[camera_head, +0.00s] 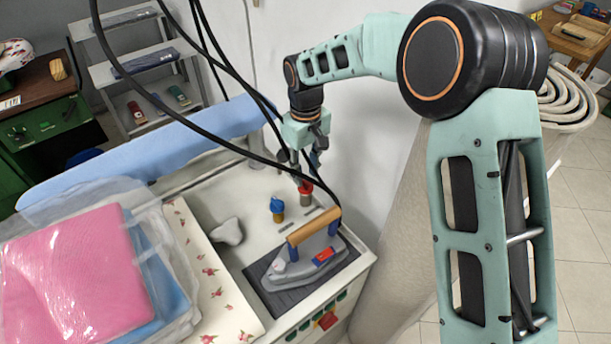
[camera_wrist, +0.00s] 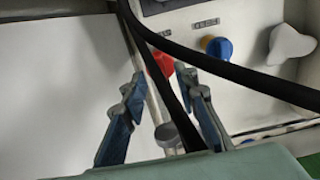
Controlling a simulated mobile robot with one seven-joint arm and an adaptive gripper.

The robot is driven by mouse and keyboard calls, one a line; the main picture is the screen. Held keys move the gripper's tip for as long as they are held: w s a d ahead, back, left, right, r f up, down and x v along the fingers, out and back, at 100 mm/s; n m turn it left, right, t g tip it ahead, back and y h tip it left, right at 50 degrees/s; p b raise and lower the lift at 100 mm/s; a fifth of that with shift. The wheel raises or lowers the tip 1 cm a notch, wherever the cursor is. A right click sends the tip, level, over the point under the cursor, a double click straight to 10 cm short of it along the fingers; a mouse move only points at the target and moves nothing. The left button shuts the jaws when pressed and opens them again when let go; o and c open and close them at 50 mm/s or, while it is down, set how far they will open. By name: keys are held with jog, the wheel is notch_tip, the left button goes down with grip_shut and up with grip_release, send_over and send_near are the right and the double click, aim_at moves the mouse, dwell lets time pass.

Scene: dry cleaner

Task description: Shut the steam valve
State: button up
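Two small valve knobs stand on the white top of the ironing unit, one red (camera_head: 305,187) and one blue (camera_head: 277,205); which one is the steam valve I cannot tell. My gripper (camera_head: 306,170) points down just above the red knob. In the wrist view, my gripper (camera_wrist: 162,78) has its fingers apart with nothing clearly held between them. The red knob (camera_wrist: 162,64) shows just beyond the fingertips, partly covered by a black cable. The blue knob (camera_wrist: 218,48) is to the right, clear of the fingers. Contact with the red knob cannot be made out.
Black cables (camera_head: 243,150) hang across my gripper and the unit; one (camera_wrist: 235,73) crosses the wrist view near the fingers. An iron (camera_head: 300,268) with a wooden handle rests on a dark pad in front of the knobs. Bagged pink cloth (camera_head: 75,275) lies left. A wall stands close behind.

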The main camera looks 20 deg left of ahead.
aim_at(306, 181)
notch_tip(306, 181, up, 10)
dwell(0.3)
dwell(0.4)
